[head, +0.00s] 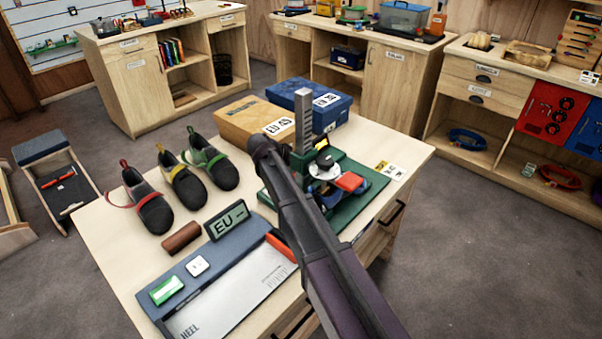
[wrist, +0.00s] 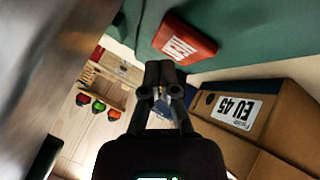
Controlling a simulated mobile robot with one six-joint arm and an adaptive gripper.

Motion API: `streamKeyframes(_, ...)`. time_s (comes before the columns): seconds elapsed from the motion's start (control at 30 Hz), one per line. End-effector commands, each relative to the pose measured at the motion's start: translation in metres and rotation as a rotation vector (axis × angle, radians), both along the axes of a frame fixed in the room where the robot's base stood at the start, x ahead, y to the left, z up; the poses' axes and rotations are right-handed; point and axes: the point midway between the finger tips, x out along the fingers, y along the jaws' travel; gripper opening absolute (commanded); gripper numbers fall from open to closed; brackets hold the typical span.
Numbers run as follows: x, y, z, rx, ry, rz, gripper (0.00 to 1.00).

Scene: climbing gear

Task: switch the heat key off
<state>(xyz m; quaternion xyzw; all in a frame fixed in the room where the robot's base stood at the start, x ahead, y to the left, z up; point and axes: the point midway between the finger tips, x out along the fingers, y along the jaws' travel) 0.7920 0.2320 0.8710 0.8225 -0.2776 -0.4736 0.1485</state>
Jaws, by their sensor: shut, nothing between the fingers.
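The green stretcher machine (head: 305,155) stands on the bench with a grey toothed column, and my arm crosses in front of it. A red key with a white printed label (wrist: 185,40) sits on a green surface in the wrist view. A red pad (head: 349,181) shows on the machine's right side in the head view; I cannot tell whether it is the same part. My gripper (wrist: 162,72) is shut and empty, its tips just below the red key in the picture, with contact unclear. In the head view my arm hides the fingertips.
A cardboard box marked EU 45 (wrist: 225,112) lies close to the right of my gripper in the wrist view. A blue box (head: 300,97) stands behind the machine. Several shoes (head: 150,205) and a blue measuring device (head: 215,270) occupy the bench's left and front.

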Motion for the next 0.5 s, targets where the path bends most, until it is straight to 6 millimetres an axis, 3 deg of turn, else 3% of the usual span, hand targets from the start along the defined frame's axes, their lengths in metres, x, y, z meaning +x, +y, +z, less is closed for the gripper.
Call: streamKeyframes(0.5,0.000,0.000,0.035,0.000,0.000,0.000,0.00)
